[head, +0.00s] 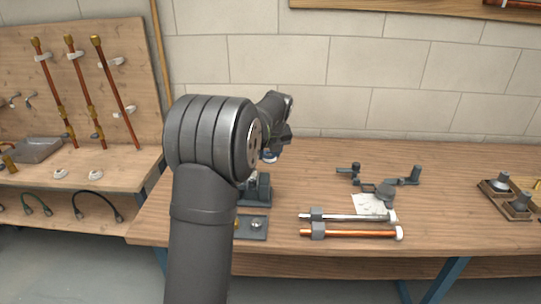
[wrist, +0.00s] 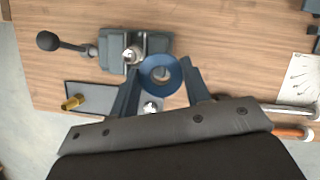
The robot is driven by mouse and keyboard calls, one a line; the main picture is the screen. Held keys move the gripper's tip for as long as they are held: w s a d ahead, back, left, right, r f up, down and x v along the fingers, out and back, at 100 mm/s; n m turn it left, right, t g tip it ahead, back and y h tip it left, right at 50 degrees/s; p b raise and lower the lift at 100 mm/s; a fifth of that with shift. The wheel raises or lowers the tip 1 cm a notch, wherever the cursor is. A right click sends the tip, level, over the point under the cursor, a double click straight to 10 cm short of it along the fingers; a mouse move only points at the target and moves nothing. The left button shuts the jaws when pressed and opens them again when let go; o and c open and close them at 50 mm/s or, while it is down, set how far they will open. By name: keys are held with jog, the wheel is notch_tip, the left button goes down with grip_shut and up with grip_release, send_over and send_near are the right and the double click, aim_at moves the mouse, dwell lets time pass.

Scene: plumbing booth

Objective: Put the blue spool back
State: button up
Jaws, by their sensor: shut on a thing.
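A dark plate (head: 254,232) holds a brass fitting (wrist: 73,102) and a silver fitting (wrist: 151,107). A steel pipe (head: 350,217) and a copper pipe (head: 350,234) lie to the right, near a paper sheet (head: 371,203). A wooden tray (head: 497,196) stands far right. The bench's back middle is clear.

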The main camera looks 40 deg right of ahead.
jog(key=s+d+f, duration=0.3)
jog(key=s, duration=0.4)
jog(key=s+d+f, duration=0.3)
jog(key=s+d, duration=0.1)
jog(key=s, duration=0.3)
send_over(285, 194)
jog(key=s, duration=0.2)
jog(key=f, duration=0.7)
jog(key=shift+w+a+f, duration=0.25)
jog(key=shift+a+f, duration=0.05)
jog(key=shift+a, duration=0.1)
jog(key=shift+f, duration=1.95)
jog(key=shift+f, duration=0.15)
jog(key=o, duration=1)
jog(key=shift+c, duration=0.2)
jog(key=v, duration=1.2)
